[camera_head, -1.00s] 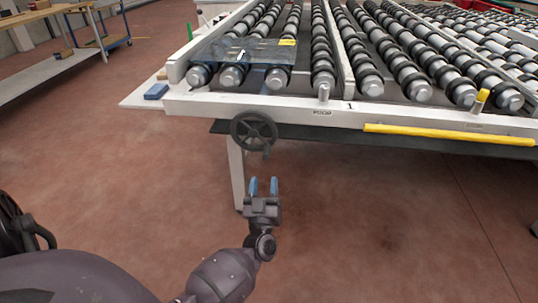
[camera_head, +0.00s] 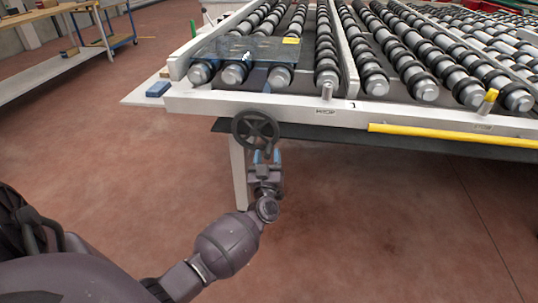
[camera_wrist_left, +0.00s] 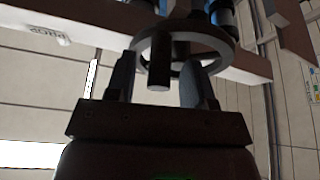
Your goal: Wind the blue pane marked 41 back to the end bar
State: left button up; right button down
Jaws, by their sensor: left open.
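The bluish see-through pane (camera_head: 222,50) lies on the near ends of the leftmost rollers, with a yellow label (camera_head: 291,40) at its right corner. Its number is too small to read. A dark spoked handwheel (camera_head: 255,128) sits on the front of the table frame, below the pane. My left gripper (camera_head: 267,156) is open just below the wheel's lower right. In the left wrist view, the handwheel's rim (camera_wrist_left: 222,48) is close above, and its handle peg (camera_wrist_left: 159,65) stands between the open fingers. My right gripper is out of view. I cannot tell which bar is the end bar.
The white frame (camera_head: 300,108) of the roller table runs across above my gripper. A yellow bar (camera_head: 450,136) runs along its front at right. A blue block (camera_head: 158,89) lies on the left ledge. The red floor below is clear.

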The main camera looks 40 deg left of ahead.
pick_arm(q)
jog(key=shift+w+a+r, duration=0.2)
jog(key=shift+w+a, duration=0.05)
jog(key=shift+w, duration=0.15)
grip_shut()
jog(key=shift+d+r+n, duration=0.1)
jog(key=shift+r+n, duration=0.05)
jog(key=shift+n, duration=0.15)
